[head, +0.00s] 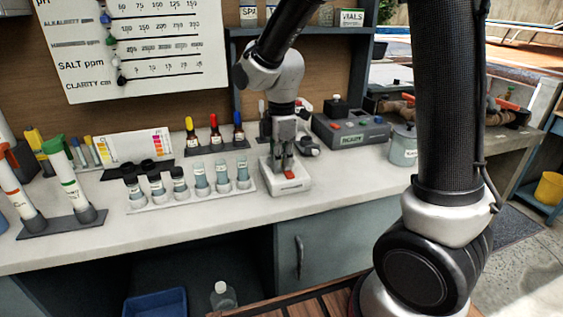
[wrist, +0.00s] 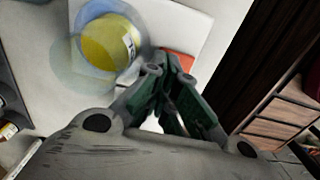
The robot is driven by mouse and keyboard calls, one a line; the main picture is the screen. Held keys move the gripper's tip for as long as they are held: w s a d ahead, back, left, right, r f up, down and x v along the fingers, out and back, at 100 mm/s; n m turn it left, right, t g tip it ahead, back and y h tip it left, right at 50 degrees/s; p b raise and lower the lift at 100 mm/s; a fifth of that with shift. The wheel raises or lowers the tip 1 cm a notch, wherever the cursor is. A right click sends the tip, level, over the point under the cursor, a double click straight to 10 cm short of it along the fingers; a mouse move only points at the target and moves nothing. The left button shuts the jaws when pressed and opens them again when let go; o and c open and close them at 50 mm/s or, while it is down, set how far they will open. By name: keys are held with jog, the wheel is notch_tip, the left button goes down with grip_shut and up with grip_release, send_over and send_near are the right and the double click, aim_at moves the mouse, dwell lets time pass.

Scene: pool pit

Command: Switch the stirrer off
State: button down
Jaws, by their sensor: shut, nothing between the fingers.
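The stirrer (head: 300,185) is a low white box on the counter; its white top also shows in the wrist view (wrist: 190,22). Its red switch (head: 291,174) sits at the front of the top. In the wrist view the switch (wrist: 178,61) is partly hidden behind the fingertips. A clear beaker with yellow contents (wrist: 106,43) stands on the stirrer, left of the fingers in the wrist view. My gripper (head: 281,171) points down, shut and empty, its tips close to the switch. I cannot tell whether they touch it or which way the switch is tilted.
A rack of sample vials (head: 190,196) stands just left of the stirrer. Dropper bottles (head: 215,134) stand behind the rack. A grey box with buttons (head: 350,132) and a lidded jar (head: 403,146) are to the right. The counter's front strip (head: 190,232) is clear.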

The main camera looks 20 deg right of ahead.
jog(key=shift+w+f, duration=0.1)
jog(key=shift+f, duration=0.2)
jog(key=shift+s, duration=0.2)
jog(key=shift+s+r, duration=0.3)
jog(key=shift+s, duration=0.3)
jog(key=shift+r, duration=0.1)
jog(key=shift+w+r, duration=0.15)
jog(key=shift+r, duration=0.25)
notch_tip(320, 180, up, 13)
jog(key=w, duration=0.1)
jog(key=shift+w, duration=0.3)
